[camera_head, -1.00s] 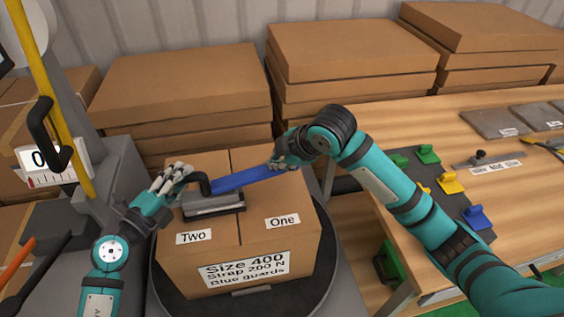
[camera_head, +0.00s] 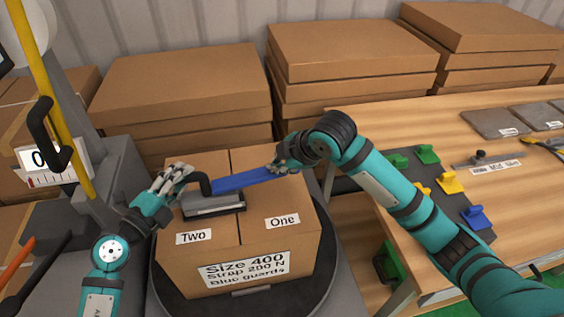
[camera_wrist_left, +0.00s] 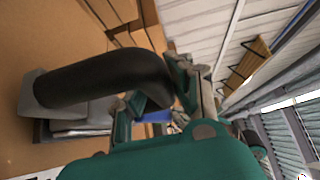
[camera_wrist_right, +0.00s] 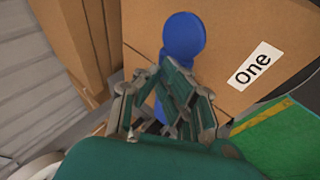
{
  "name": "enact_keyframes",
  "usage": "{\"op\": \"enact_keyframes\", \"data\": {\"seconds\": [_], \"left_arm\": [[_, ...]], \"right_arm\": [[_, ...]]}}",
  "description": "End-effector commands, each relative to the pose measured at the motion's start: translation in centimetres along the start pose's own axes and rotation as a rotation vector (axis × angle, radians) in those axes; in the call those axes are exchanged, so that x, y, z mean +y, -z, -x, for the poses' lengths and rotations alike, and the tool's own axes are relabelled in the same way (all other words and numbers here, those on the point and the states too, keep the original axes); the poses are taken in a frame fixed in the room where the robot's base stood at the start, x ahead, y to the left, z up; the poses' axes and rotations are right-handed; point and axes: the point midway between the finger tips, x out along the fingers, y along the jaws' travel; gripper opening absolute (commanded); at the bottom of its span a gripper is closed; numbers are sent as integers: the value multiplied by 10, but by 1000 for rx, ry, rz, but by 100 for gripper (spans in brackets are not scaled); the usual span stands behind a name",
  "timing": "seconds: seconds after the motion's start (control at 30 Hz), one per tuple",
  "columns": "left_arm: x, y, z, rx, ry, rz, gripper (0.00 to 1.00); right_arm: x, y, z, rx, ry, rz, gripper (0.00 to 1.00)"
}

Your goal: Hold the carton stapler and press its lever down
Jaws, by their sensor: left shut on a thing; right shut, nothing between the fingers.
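The carton stapler (camera_head: 214,205) sits on top of the carton (camera_head: 268,239), with a grey base, a curved black handle (camera_wrist_left: 100,80) and a long blue lever (camera_head: 243,180). The lever slopes slightly up to the right from the base. My left gripper (camera_head: 177,182) is shut on the black handle. My right gripper (camera_head: 281,167) is shut and empty at the lever's far right end. In the right wrist view its closed fingers lie over the lever (camera_wrist_right: 184,38) and hide part of it. I cannot tell whether they touch it.
The carton, labelled Two and One, stands on a dark round turntable (camera_head: 168,280). Stacked flat boxes (camera_head: 180,90) stand behind. A wooden workbench (camera_head: 480,160) with green, yellow and blue pieces is at right. A yellow pole (camera_head: 50,90) rises at left.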

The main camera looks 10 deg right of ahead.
Motion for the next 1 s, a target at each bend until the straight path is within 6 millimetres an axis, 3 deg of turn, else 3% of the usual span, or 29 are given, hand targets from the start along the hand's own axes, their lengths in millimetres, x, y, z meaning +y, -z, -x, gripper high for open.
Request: {"op": "enact_keyframes", "data": {"seconds": [1.0], "left_arm": [[0, -3, 1, -7, -1, -6, 0]], "right_arm": [[-7, -11, -10, -12, 4, -2, 0]]}}
